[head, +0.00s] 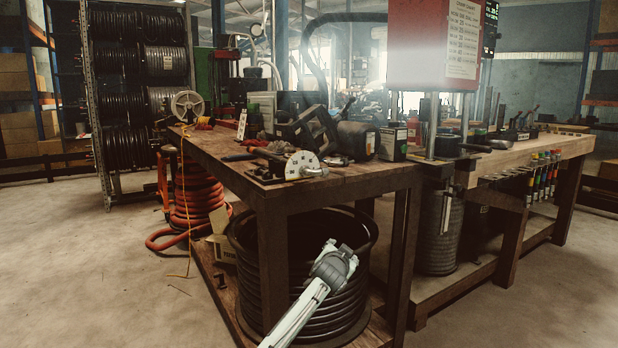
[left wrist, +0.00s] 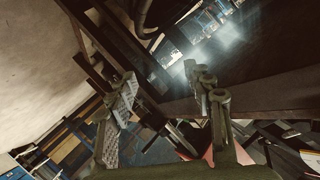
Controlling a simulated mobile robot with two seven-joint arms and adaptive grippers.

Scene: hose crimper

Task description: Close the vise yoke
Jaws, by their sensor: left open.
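A dark metal vise-like device (head: 312,128) with a tilted frame stands on the near wooden workbench (head: 345,182); I take it to be the vise with its yoke, but its parts blend together and I cannot tell how far the yoke is open. My left arm reaches up from the bottom of the head view, its grey and white end (head: 335,264) in front of the black hose coil, lower in the picture than the bench top. In the left wrist view my left gripper (left wrist: 165,86) is open, nothing between its fingers. No vise is recognizable there. My right gripper is out of view.
A silver half-disc plate (head: 303,165) sits at the bench's near corner. A black hose coil (head: 290,262) fills the space under the bench. A red press (head: 432,45) stands at the right. Bench legs and the top's edge are close to my arm.

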